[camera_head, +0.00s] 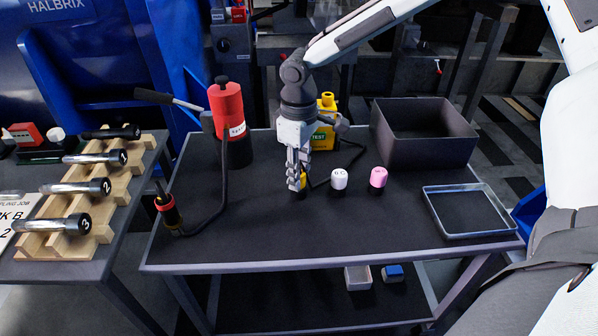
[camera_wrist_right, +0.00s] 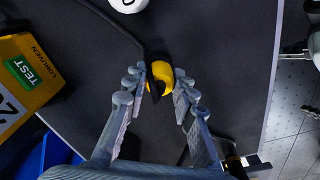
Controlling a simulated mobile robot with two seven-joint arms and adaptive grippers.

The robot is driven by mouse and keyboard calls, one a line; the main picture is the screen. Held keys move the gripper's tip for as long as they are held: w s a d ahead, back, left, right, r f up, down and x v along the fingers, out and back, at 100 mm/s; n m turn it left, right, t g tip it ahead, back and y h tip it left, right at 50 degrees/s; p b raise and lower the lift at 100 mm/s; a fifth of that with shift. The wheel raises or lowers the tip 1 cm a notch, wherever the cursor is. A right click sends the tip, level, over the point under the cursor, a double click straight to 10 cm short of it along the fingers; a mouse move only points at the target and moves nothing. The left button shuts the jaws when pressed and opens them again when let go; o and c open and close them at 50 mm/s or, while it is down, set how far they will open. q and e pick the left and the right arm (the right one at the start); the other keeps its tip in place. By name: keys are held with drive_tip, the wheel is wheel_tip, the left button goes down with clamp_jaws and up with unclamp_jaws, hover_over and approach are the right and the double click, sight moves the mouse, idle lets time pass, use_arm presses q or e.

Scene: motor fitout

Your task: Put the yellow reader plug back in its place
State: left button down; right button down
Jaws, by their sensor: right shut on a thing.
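The yellow reader plug (camera_head: 302,181) is at the middle of the dark table, mostly hidden by my right gripper (camera_head: 296,182). In the right wrist view the plug (camera_wrist_right: 162,74) sits between the fingertips of my right gripper (camera_wrist_right: 157,88), which is shut on it. The plug has a dark part, and a black cable runs close to it. The yellow tester box (camera_head: 325,125), marked TEST, stands behind the gripper; it also shows in the right wrist view (camera_wrist_right: 28,80). I cannot tell whether the plug touches the table. My left gripper is not in view.
White (camera_head: 339,179) and pink (camera_head: 378,177) caps stand right of the gripper. A red-black cylinder (camera_head: 228,105) with a cable and a black probe (camera_head: 168,210) are left. A dark bin (camera_head: 425,150) and metal tray (camera_head: 470,232) are right. The table's front middle is clear.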

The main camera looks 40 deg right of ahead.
drive_tip(key=shift+f, duration=0.3)
drive_tip(key=c, duration=1.2)
unclamp_jaws()
drive_tip(key=shift+o, duration=0.2)
drive_tip(key=shift+r, duration=0.1)
wheel_tip(320, 180, up, 12)
